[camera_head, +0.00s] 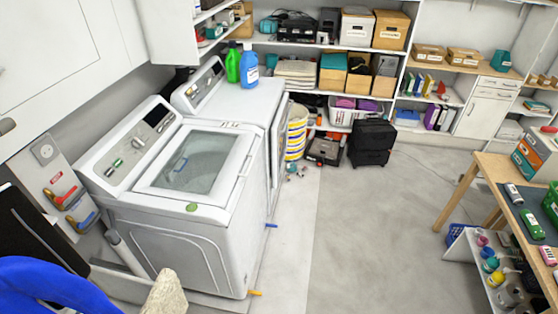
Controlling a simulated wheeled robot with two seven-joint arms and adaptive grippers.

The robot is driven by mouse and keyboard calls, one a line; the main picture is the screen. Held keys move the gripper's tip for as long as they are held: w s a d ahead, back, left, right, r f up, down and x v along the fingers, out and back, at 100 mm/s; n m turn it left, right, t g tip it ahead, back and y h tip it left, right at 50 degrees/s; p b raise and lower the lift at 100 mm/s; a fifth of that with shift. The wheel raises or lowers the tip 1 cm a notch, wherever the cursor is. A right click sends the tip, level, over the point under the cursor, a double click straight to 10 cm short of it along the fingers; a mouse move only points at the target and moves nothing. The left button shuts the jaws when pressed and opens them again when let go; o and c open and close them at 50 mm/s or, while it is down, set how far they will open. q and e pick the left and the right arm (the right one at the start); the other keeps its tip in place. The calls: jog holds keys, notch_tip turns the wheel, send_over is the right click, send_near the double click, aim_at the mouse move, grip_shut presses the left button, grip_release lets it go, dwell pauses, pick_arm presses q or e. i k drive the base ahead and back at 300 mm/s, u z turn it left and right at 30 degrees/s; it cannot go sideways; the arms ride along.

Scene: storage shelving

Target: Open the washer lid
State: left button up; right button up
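A white top-loading washer (165,235) stands at the left in the head view, turned at an angle. Its lid (237,150) has a white frame around a dark glass window (193,163) and lies flat, closed over the top. A slanted control panel (127,145) with knobs and a dark display is behind the lid, along the left. A small green round mark (191,207) is on the near edge of the top. Neither gripper can be made out in this view.
A second white machine (262,110) stands beyond the washer, with green (233,63) and blue (249,68) bottles on top. Pipes and valves (65,195) are on the left wall. A wooden table (484,165) is at the right. The middle floor (375,235) is clear.

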aim_at(219, 196)
jog(key=z, duration=0.1)
jog(key=i, duration=0.65)
jog(key=u, duration=0.75)
jog(key=i, duration=0.5)
jog(key=u, duration=0.6)
